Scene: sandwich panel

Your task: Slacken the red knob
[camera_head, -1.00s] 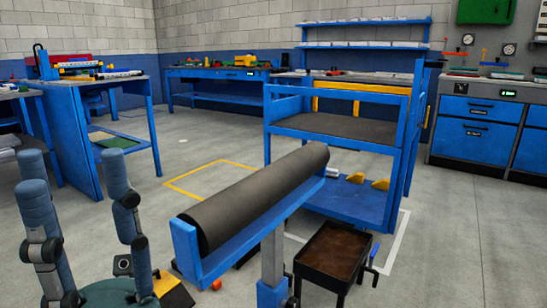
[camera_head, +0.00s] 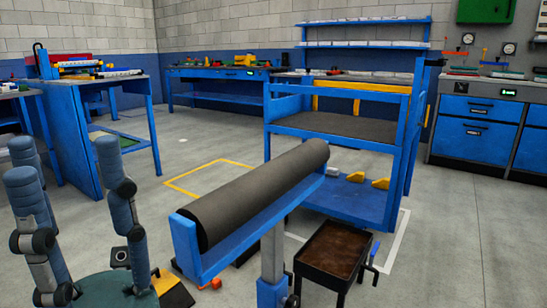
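A small orange-red piece (camera_head: 216,283) shows low beneath the near end of the dark roll (camera_head: 250,195). It may be the red knob, but it is too small to tell its shape or how tight it sits. The roll lies in a blue cradle (camera_head: 186,247) on a grey post (camera_head: 272,252). Blue-sleeved arm links with dark joints stand at the lower left, well apart from the orange-red piece. I cannot make out the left gripper's fingers or anything held in them. My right gripper does not show.
A blue rack (camera_head: 400,165) stands behind the roll, with yellow wedges (camera_head: 381,183) on its lower shelf. A dark open tray cart (camera_head: 333,250) stands to the right of the post. Blue benches (camera_head: 220,76) line the back. Floor is free at the right.

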